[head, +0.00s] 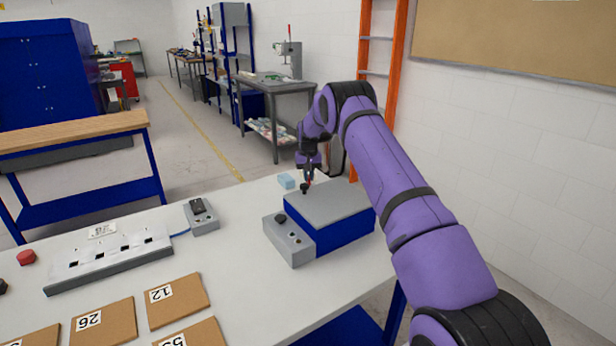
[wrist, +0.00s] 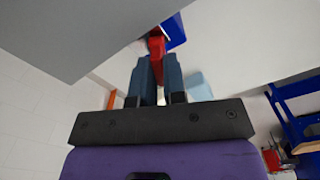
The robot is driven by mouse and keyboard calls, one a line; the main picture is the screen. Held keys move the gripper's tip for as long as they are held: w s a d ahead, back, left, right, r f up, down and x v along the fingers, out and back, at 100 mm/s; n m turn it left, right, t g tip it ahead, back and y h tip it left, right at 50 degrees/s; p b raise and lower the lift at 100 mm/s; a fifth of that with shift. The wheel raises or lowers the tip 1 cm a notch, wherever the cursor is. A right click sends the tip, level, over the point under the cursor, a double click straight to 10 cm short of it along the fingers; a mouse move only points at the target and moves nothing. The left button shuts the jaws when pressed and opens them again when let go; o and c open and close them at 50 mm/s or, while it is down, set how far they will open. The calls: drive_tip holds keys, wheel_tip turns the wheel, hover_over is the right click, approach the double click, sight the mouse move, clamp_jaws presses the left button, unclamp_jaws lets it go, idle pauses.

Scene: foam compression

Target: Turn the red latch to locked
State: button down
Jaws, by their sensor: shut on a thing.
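The red latch (wrist: 156,45) shows in the wrist view between the tips of my gripper (wrist: 158,68), next to a blue surface. My gripper is shut on the latch. In the head view my gripper (head: 306,182) points down at the far left corner of a blue box with a grey lid (head: 325,205), and only a small bit of red shows there. Which way the latch is turned is hard to tell, as the fingers cover much of it.
A grey switch box (head: 201,216), a long white panel (head: 110,258) and numbered brown tiles (head: 178,300) lie to the left on the table.

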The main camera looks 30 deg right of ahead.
drive_tip(key=shift+d+n, duration=0.1)
drive_tip(key=shift+n, duration=2.2)
drive_tip(key=c, duration=1.2)
unclamp_jaws()
drive_tip(key=shift+r, duration=0.1)
wheel_tip(320, 180, up, 11)
drive_tip(key=shift+f, duration=0.15)
